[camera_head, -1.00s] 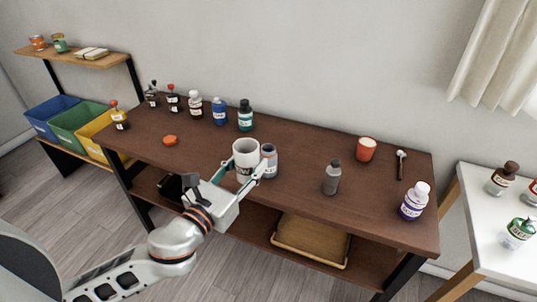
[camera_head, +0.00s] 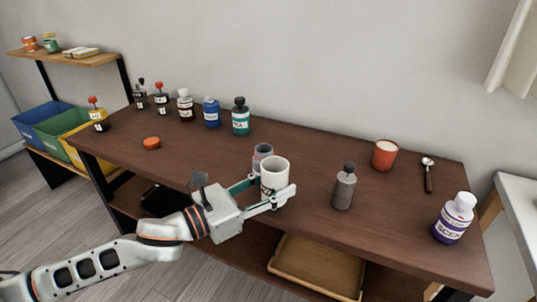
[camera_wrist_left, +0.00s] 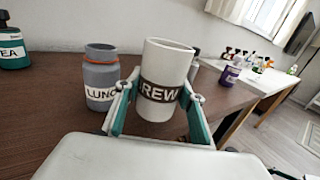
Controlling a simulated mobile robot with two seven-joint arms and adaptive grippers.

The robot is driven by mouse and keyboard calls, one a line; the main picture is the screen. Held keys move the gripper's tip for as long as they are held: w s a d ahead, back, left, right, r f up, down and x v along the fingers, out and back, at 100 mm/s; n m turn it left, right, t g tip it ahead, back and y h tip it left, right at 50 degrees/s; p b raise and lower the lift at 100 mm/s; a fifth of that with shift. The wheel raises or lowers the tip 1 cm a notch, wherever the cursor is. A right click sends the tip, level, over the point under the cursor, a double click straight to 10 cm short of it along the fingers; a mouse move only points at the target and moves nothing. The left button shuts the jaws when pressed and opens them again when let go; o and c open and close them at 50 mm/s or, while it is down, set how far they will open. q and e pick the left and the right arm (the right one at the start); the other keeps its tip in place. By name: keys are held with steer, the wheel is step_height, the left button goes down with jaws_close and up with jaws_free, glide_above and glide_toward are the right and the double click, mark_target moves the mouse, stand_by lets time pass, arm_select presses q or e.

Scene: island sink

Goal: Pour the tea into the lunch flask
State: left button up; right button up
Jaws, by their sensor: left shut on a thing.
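My left gripper (camera_head: 268,190) is shut on a white mug (camera_head: 274,172), roughly upright at the table's front. In the left wrist view the mug (camera_wrist_left: 166,75) shows a dark band with the letters "REW"; its contents cannot be seen. The grey lunch flask (camera_head: 261,155) stands upright just behind and left of the mug, partly hidden by it. In the left wrist view the flask (camera_wrist_left: 101,75) has no lid on and reads "LUNC". A teal bottle (camera_head: 241,120) with a white label stands farther back; the wrist view shows "EA" on it (camera_wrist_left: 12,50). My right gripper is not in view.
An orange-red disc (camera_head: 152,143) lies at the left of the brown table (camera_head: 215,160). Several bottles line the back left. A grey bottle (camera_head: 344,188), red cup (camera_head: 385,154), spoon (camera_head: 428,175) and purple-labelled bottle (camera_head: 455,218) stand or lie to the right.

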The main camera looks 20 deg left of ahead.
arm_select(q)
steer(key=shift+w+f, duration=0.2)
steer(key=shift+f, duration=0.35)
steer(key=shift+b, duration=0.3)
steer(key=shift+r, duration=0.2)
